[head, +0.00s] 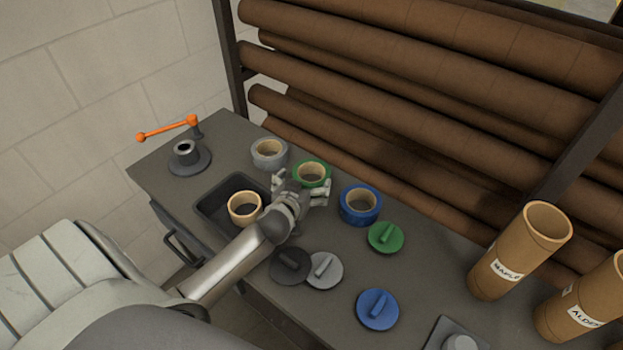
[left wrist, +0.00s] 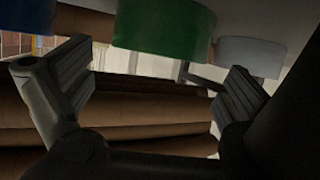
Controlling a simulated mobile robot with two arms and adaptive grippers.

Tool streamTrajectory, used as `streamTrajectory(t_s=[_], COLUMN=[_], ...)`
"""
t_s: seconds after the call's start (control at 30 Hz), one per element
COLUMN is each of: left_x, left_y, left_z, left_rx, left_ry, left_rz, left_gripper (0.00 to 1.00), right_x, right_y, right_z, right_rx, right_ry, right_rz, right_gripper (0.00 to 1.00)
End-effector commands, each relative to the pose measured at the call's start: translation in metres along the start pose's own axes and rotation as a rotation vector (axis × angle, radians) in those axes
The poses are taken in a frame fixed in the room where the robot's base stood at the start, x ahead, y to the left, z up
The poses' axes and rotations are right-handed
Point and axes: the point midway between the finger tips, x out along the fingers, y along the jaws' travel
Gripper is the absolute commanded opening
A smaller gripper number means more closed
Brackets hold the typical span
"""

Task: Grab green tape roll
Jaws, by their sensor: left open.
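The green tape roll (head: 313,172) stands on the grey bench between a grey roll and a blue roll. In the head view my left gripper (head: 303,186) is right at its near side and hides part of it. In the left wrist view the green roll (left wrist: 164,28) lies ahead, between the two open fingers (left wrist: 160,85) and toward the top of the picture. The fingers are apart with nothing held between them. Whether either finger touches the roll I cannot tell. My right gripper is in neither view.
The grey roll (head: 269,152) and blue roll (head: 360,204) stand close on either side. A tan roll (head: 244,207) sits in a dark tray (head: 209,207). Several round lids, including a green one (head: 385,237), lie nearer. Brown rollers (head: 400,105) are racked behind.

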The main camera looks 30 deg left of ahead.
Motion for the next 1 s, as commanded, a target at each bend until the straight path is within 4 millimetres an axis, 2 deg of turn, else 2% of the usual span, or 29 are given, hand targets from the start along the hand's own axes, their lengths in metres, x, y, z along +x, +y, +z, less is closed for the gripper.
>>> streamTrajectory(t_s=[0.27, 0.63, 1.0], left_x=[0.016, 0.061, 0.068], left_y=[0.0, 0.0, 0.0], left_z=[-0.003, -0.003, -0.003], left_rx=[-0.002, -0.003, -0.001], left_ry=[0.004, 0.003, 0.004], left_rz=[-0.001, 0.0, 0.002], left_gripper=[1.0, 1.0, 1.0], right_x=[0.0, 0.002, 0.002], right_y=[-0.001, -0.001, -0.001], right_z=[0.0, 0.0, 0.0], right_rx=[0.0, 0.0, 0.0], right_ry=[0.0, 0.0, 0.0], right_rz=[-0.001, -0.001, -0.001], right_gripper=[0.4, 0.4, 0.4])
